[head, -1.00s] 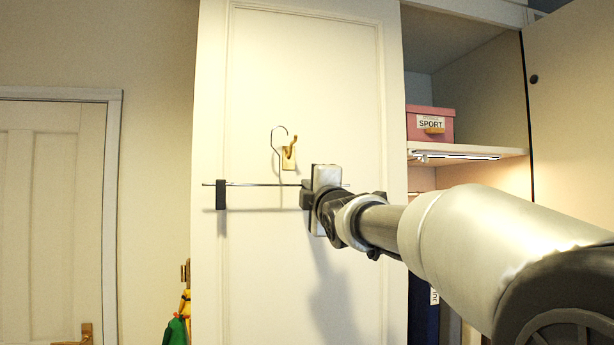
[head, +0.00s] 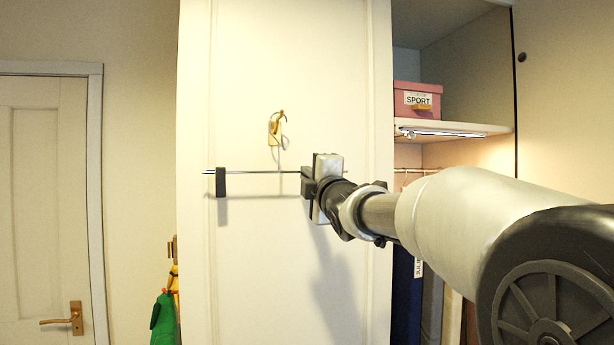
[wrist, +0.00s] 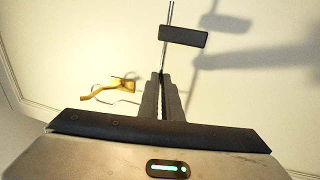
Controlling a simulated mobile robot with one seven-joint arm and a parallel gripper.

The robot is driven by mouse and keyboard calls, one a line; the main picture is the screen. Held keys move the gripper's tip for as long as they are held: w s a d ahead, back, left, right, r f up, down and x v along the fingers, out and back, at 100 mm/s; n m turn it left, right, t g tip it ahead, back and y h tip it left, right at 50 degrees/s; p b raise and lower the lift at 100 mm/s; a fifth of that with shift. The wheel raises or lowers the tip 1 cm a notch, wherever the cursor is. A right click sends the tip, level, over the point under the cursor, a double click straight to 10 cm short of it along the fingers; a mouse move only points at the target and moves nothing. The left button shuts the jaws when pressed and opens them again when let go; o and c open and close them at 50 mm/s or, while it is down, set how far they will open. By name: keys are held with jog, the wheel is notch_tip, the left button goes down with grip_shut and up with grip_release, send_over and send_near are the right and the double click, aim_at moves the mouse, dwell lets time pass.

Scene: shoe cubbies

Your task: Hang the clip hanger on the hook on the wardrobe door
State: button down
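The clip hanger (head: 258,172) is a thin metal bar with dark clips and a wire hook. My gripper (head: 308,185) is shut on the right part of its bar and holds it level in front of the wardrobe door (head: 285,270). The brass hook (head: 275,128) is on the door above the bar. In the head view the hanger's wire hook overlaps the brass hook; I cannot tell whether they touch. In the wrist view the bar sticks out beyond my gripper (wrist: 162,92), with a dark clip (wrist: 184,37). The wire lies beside the brass hook (wrist: 118,87) there.
Open shelves right of the door hold a pink SPORT box (head: 417,99) and, lower down, upright dark items. A white room door (head: 45,200) is at the left. Something green (head: 164,320) hangs beside the wardrobe door. The door surface around the hanger is clear.

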jog(key=c, duration=1.9)
grip_release()
jog(key=shift+o, duration=0.2)
jog(key=b+v, duration=0.4)
jog(key=v, duration=1.3)
jog(key=s+d+f+m+g+h+p, duration=0.25)
jog(key=s+d+f+m+g, duration=0.2)
jog(key=f+m, duration=0.35)
jog(key=s+d+f+m+g+h+p, duration=0.1)
jog(key=s+d+f+m+g+h, duration=0.35)
jog(key=f, duration=0.55)
jog(key=s+f+m+g+y+p, duration=0.1)
jog(key=s+f+m+g, duration=0.4)
jog(key=s+f, duration=0.8)
jog(key=s+m, duration=0.3)
jog(key=shift+f+m+p, duration=0.2)
jog(key=shift+m+p, duration=0.15)
jog(key=shift+p, duration=0.05)
jog(key=shift+a, duration=0.1)
